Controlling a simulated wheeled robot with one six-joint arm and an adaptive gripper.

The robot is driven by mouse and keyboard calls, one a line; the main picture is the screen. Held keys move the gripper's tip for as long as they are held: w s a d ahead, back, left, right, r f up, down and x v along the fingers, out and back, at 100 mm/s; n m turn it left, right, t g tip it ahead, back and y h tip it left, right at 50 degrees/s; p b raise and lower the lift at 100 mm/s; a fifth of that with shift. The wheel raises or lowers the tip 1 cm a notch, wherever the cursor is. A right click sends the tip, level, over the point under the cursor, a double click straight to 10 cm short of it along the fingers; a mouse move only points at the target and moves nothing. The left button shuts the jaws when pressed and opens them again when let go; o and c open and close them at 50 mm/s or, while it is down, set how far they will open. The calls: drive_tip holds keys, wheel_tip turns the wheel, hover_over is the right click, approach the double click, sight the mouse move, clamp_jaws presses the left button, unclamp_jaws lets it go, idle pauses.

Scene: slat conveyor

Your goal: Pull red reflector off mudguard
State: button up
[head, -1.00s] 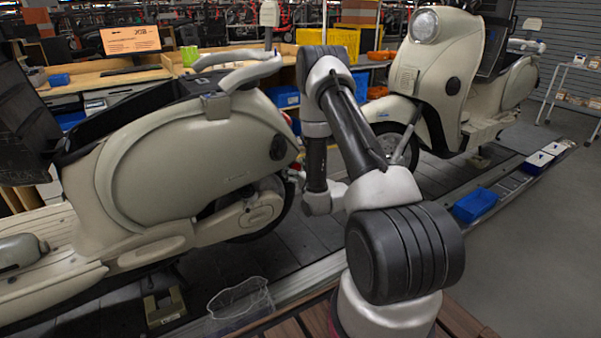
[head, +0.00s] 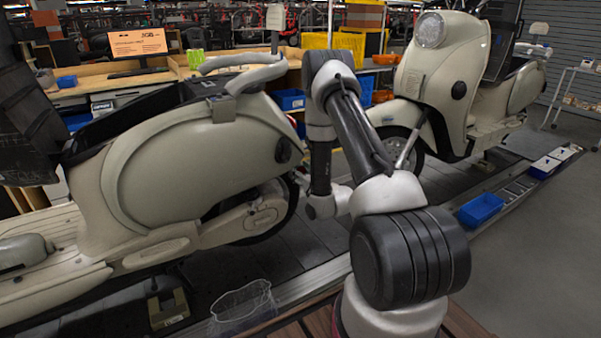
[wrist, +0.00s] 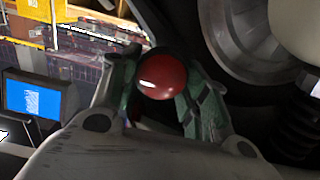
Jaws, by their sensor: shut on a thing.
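The red reflector (wrist: 162,77) is a round glossy disc in the wrist view. It sits between the two green-padded fingers of my gripper (wrist: 160,92), which are shut on it. A dark surface (wrist: 178,22), perhaps the mudguard, lies behind and above it; I cannot tell whether the reflector still touches it. In the head view my arm reaches down behind the tail of the near cream scooter (head: 190,150), beside its rear wheel (head: 285,222). The fingers and the reflector are hidden there.
A second cream scooter (head: 433,80) stands further along the slat conveyor (head: 215,265). A blue bin (head: 481,209) lies on its near edge. A clear container (head: 243,305) stands at the front. Wheel and spring parts (wrist: 298,128) are close right of my fingers.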

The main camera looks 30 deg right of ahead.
drive_tip(key=shift+s, duration=1.25)
drive_tip(key=s, duration=0.9)
drive_tip(key=shift+d, duration=0.2)
idle(0.5)
